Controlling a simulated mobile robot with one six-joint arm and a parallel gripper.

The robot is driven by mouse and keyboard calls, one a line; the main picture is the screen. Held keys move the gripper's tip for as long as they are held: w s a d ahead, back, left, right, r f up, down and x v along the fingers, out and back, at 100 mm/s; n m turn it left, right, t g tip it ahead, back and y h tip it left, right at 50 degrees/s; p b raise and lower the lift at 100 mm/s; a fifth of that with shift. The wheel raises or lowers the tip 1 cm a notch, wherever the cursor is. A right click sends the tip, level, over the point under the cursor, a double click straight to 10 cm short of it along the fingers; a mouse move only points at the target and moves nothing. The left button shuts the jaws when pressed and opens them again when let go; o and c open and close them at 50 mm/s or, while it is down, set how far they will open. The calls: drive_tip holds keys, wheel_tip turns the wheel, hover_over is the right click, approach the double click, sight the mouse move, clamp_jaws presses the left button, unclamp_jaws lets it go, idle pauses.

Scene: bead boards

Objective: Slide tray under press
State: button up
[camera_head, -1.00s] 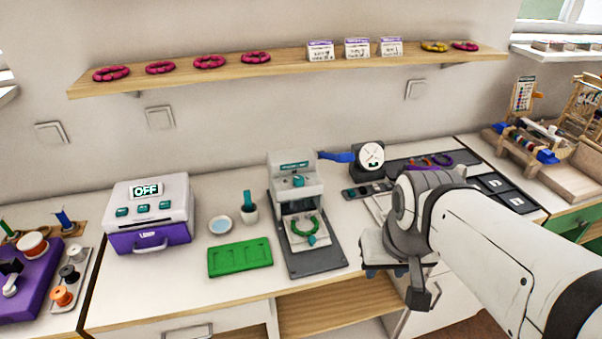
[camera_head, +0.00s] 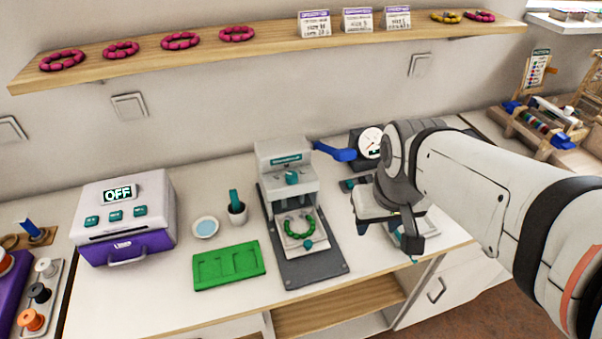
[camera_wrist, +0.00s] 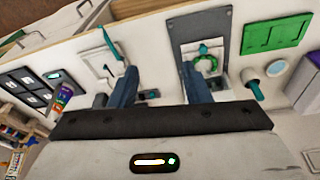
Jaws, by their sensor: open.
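A small white tray (camera_head: 292,241) with a green bead ring (camera_head: 299,226) and a teal knob lies on the base plate, at the front of the press opening. I cannot tell how far its back edge reaches under the head. The tray also shows in the wrist view (camera_wrist: 199,77). My gripper (camera_head: 398,236) is right of the press, apart from the tray. In the wrist view my gripper (camera_wrist: 152,72) is open, with nothing between its fingers.
Another white plate with a teal handle (camera_wrist: 108,62) lies near my gripper, mostly hidden in the head view. A green tray (camera_head: 229,265), a teal-handled cup (camera_head: 237,212), a dish (camera_head: 206,227) and a purple-white machine (camera_head: 125,215) stand left. A dial gauge (camera_head: 370,142) stands behind.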

drive_tip(key=w+a+f+n+g+h, duration=0.2)
drive_tip(key=w+a+f+n, duration=0.4)
drive_tip(key=w+n, duration=0.2)
drive_tip(key=n+g+h+b, duration=0.1)
drive_tip(key=n+h, duration=0.1)
drive_tip(key=n, duration=0.5)
approach(308, 242)
drive_tip(key=f, duration=0.1)
drive_tip(key=x, duration=0.7)
drive_tip(key=shift+d+f, duration=0.1)
drive_tip(key=shift+d, duration=0.1)
clamp_jaws()
